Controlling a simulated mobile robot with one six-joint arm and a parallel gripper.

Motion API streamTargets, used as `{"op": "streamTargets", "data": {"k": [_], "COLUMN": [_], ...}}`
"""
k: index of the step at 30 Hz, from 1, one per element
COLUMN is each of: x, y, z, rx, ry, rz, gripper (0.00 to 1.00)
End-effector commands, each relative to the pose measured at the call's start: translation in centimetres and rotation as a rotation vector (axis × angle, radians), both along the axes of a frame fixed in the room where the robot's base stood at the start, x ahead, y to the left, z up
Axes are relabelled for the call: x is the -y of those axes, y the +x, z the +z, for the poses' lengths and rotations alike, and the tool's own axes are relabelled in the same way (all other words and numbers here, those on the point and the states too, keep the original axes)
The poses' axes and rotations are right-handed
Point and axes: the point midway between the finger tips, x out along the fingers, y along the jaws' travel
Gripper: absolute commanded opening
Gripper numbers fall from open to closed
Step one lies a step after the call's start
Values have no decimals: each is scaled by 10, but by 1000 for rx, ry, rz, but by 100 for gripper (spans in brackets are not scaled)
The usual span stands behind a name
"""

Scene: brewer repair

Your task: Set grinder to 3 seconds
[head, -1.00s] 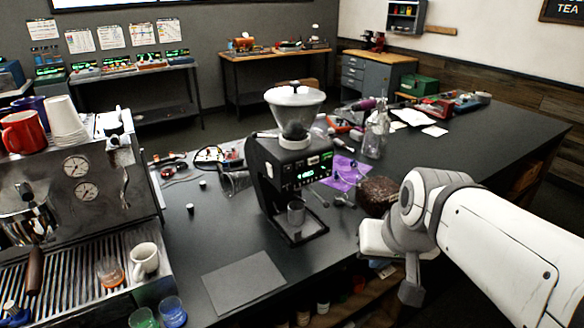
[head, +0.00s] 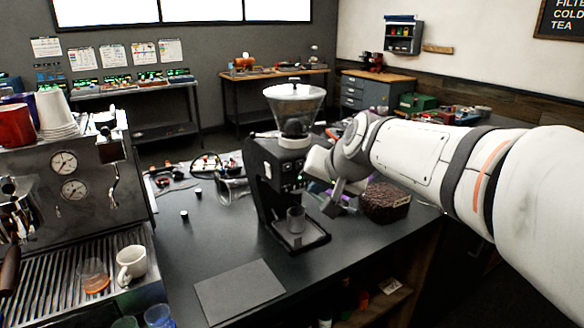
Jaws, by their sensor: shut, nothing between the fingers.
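The black grinder (head: 268,190) with a clear hopper (head: 294,105) stands upright on the dark counter. A small clear cup (head: 296,219) sits on its base tray. My gripper (head: 332,207) is in front of the right side of the grinder's face, and my wrist covers most of the panel. The display digits are hidden, and a few small panel marks show at the left of my wrist. The fingers are small and partly hidden in this view; they look shut and empty. I cannot tell whether they touch the grinder.
The espresso machine (head: 75,190) with cups is at the left. A flat dark mat (head: 238,290) lies on the front counter. Cables and small parts (head: 207,165) lie behind, left of the grinder.

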Motion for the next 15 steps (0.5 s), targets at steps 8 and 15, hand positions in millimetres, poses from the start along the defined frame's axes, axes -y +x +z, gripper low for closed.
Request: {"op": "streamTargets", "data": {"k": [8,15], "x": [-22,-37], "y": [32,56], "z": [3,1], "rx": [-3,-2], "ry": [-2,-1], "rz": [1,0], "gripper": [0,0]}}
